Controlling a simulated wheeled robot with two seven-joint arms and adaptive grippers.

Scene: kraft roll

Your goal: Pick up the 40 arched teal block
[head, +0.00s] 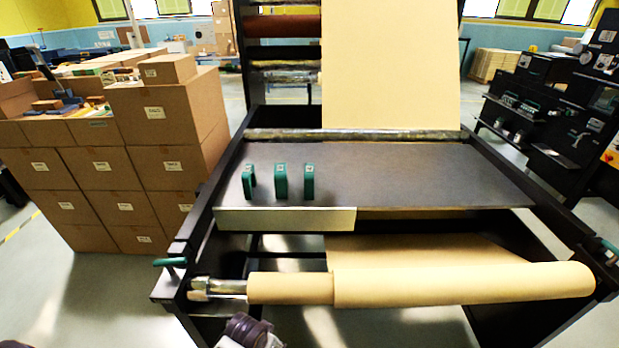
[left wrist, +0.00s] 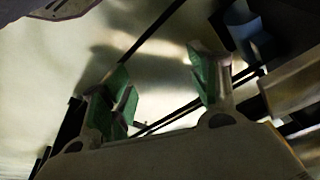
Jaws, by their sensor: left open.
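Three teal arched blocks stand in a row on the dark table of the roll machine in the head view: a left one (head: 249,182), a middle one (head: 281,182) and a right one (head: 309,182). Each has a small pale label on top, too small to read, so I cannot tell which is the 40. My left gripper (left wrist: 163,88) is open and empty in the left wrist view, its green-padded fingers apart over blurred floor and dark bars. No block shows in that view. My right gripper is not in view.
A pale metal strip (head: 285,219) runs along the table's front left edge. A kraft paper roll (head: 460,284) lies across the front, below the table (head: 430,175). Stacked cartons (head: 105,175) stand at left. The table's right side is clear.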

